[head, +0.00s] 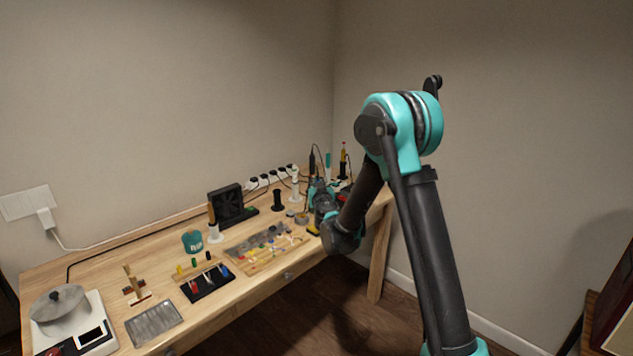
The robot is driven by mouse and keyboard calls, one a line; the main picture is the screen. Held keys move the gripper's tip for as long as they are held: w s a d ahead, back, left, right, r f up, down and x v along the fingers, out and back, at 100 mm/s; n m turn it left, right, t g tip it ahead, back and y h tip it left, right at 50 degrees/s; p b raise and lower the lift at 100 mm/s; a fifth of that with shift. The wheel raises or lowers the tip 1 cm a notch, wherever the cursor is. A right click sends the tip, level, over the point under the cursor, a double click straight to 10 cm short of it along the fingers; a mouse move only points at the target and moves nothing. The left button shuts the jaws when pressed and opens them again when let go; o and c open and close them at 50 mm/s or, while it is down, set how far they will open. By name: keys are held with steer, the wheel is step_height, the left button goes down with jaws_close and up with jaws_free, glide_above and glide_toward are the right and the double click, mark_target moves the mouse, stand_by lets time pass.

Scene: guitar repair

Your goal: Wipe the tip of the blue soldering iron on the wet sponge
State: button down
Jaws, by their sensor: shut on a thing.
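My gripper (321,190) is over the right end of the workbench, at the end of my arm. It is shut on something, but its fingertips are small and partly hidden. A slim teal-blue upright handle (328,160) shows just behind it and looks like the blue soldering iron; the grasp on it is not clear. The iron's tip is hidden. A small yellow piece (313,230) lies near the bench's front edge, below and left of my gripper. It may be the sponge, but it is too small to be sure.
A black fan unit (227,205), a parts tray (265,243) and a scale (75,325) occupy the workbench (100,275) further left.

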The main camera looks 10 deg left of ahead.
steer(key=shift+f, duration=0.45)
stand_by(0.4)
